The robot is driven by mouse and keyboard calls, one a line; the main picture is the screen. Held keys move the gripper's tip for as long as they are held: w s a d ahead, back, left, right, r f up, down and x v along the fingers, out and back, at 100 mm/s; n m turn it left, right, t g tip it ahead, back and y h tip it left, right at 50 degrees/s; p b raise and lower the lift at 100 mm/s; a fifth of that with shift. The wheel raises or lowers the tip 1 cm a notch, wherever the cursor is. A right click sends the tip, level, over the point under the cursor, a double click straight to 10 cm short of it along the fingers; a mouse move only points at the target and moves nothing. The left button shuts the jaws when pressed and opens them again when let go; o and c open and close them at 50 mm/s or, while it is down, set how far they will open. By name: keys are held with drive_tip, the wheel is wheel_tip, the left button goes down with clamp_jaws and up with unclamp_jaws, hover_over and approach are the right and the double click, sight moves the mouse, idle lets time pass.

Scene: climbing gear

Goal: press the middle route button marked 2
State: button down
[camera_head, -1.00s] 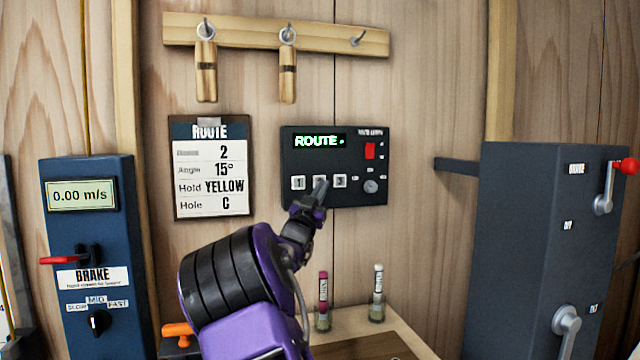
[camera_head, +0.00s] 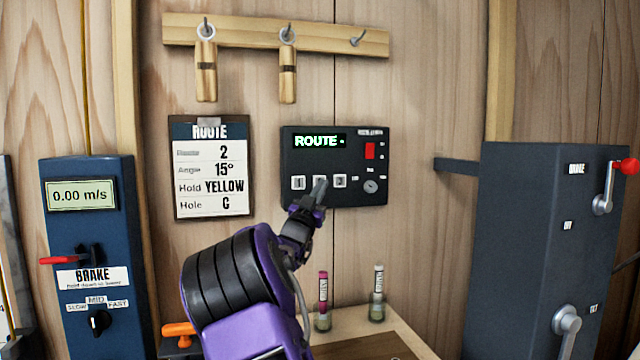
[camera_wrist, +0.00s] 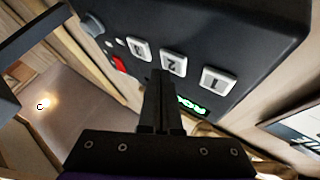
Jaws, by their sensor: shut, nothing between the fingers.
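The dark control box (camera_head: 334,166) hangs on the wooden wall with a lit green display reading "ROUTE" and a row of three white buttons. The middle button marked 2 (camera_wrist: 174,63) shows clearly in the wrist view, between button 1 (camera_wrist: 217,80) and button 3 (camera_wrist: 139,49). My gripper (camera_head: 320,184) is shut and empty, its tips just in front of the middle button in the head view, partly covering it. In the wrist view my gripper (camera_wrist: 159,75) has its tips beside the 2 button's edge; I cannot tell whether they touch.
A red switch (camera_head: 370,151) and a round knob (camera_head: 371,186) sit on the box's right side. A route card (camera_head: 211,168) hangs to the left. Two small vials (camera_head: 323,302) stand on the ledge below. A dark cabinet (camera_head: 545,250) stands at the right.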

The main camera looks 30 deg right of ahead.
drive_tip(key=shift+w+d, duration=0.15)
drive_tip(key=shift+w, duration=0.3)
idle(0.6)
idle(0.4)
drive_tip(key=shift+s+a+b, duration=0.2)
drive_tip(key=shift+s+b, duration=0.55)
drive_tip(key=s, duration=0.2)
drive_tip(key=s+a+b, duration=0.1)
drive_tip(key=s, duration=0.1)
drive_tip(key=shift+s+a, duration=0.1)
drive_tip(key=shift+s, duration=0.3)
idle(0.5)
